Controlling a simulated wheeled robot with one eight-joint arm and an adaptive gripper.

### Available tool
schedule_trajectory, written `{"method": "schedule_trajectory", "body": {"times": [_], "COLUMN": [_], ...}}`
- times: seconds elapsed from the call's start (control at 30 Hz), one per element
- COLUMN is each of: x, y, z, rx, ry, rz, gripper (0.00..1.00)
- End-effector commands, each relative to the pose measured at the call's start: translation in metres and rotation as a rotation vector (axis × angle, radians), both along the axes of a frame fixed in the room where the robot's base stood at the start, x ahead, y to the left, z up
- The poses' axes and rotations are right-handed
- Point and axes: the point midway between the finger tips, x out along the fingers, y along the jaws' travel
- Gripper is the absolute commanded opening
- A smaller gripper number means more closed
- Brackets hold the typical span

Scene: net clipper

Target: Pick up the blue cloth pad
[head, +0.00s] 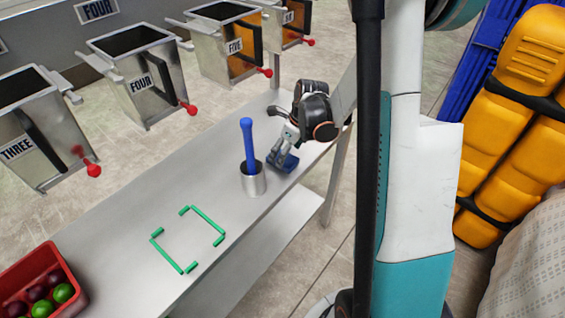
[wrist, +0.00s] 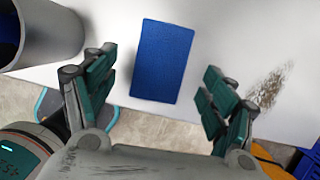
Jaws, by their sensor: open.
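The blue cloth pad (wrist: 161,61) is a flat blue rectangle on the table. In the head view the pad (head: 286,162) lies just right of the metal cup, partly hidden by my gripper. My gripper (head: 286,146) is low over the pad in the head view. In the wrist view my gripper (wrist: 158,90) is open, with one finger on each side of the pad and gaps between. I cannot tell how far the fingertips are above the table.
A metal cup (head: 252,182) with a blue-handled tool (head: 248,145) stands close left of the pad; the cup (wrist: 50,38) fills the wrist view's upper left. Green corner marks (head: 187,238) and a red crate (head: 72,277) of balls lie nearer. Numbered metal bins (head: 141,75) stand behind the table.

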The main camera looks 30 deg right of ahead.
Motion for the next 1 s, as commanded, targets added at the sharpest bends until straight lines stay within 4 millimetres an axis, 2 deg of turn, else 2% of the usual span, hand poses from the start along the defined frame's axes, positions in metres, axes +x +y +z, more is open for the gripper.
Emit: {"method": "schedule_trajectory", "body": {"times": [0.03, 0.2, 0.47, 0.63, 1.0], "x": [0.002, 0.008, 0.009, 0.009, 0.009], "y": [0.001, 0.003, 0.003, 0.003, 0.003], "z": [-0.012, -0.032, -0.033, -0.033, -0.033], "rx": [0.0, 0.0, 0.0, 0.0, 0.0], "ry": [0.0, 0.0, 0.0, 0.0, 0.0], "rz": [0.001, 0.001, 0.0, 0.0, 0.0], "gripper": [0.78, 0.78, 0.78, 0.39, 0.37]}}
